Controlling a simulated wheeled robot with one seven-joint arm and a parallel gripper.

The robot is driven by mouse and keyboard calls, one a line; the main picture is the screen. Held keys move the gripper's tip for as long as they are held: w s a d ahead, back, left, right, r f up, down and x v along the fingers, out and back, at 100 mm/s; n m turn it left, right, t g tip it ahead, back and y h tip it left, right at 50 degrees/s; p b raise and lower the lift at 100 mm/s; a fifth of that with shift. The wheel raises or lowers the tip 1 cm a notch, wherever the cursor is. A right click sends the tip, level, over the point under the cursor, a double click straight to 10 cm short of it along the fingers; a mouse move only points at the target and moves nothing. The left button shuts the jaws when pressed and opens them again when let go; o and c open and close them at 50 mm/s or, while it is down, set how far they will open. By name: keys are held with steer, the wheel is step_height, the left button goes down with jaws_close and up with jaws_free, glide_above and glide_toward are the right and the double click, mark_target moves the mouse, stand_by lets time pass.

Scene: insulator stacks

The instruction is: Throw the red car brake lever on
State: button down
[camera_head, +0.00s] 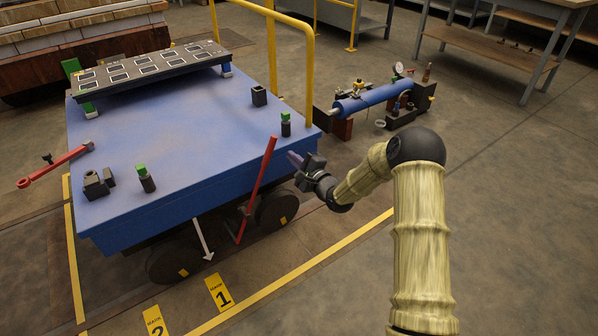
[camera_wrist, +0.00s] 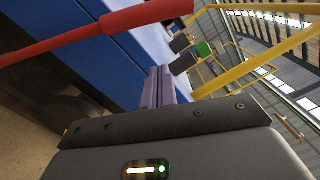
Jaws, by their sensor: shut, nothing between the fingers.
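The red brake lever (camera_head: 258,180) stands tilted at the side of the blue car (camera_head: 200,165), by the wheels. Its upper end leans right, above the deck edge. My gripper (camera_head: 293,158) is just right of the lever's upper part; its fingers are shut and empty. In the wrist view the shut purple fingers (camera_wrist: 159,90) point towards the blue car, and the lever (camera_wrist: 85,33) crosses the upper left with its thick red grip (camera_wrist: 148,14) above the fingers. A gap shows between fingers and lever in that view. The lever's lower pivot is partly in shadow.
A white arrow (camera_head: 203,240) hangs on the car's side, left of the lever. A yellow rail (camera_head: 310,75) rises behind the car. Another red bar (camera_head: 55,165) lies at the car's left. A blue cylinder (camera_head: 375,97) assembly stands behind. Floor at front right is clear.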

steer(key=shift+s+a+r+b, duration=0.15)
steer(key=shift+a+r+b, duration=0.15)
steer(key=shift+a, duration=0.3)
steer(key=shift+s+a+r+b, duration=0.25)
steer(key=shift+a+b, duration=0.1)
steer(key=shift+a, duration=0.25)
steer(key=shift+s+a+r+b, duration=0.1)
steer(key=shift+a+r+b, duration=0.2)
steer(key=shift+a, duration=0.3)
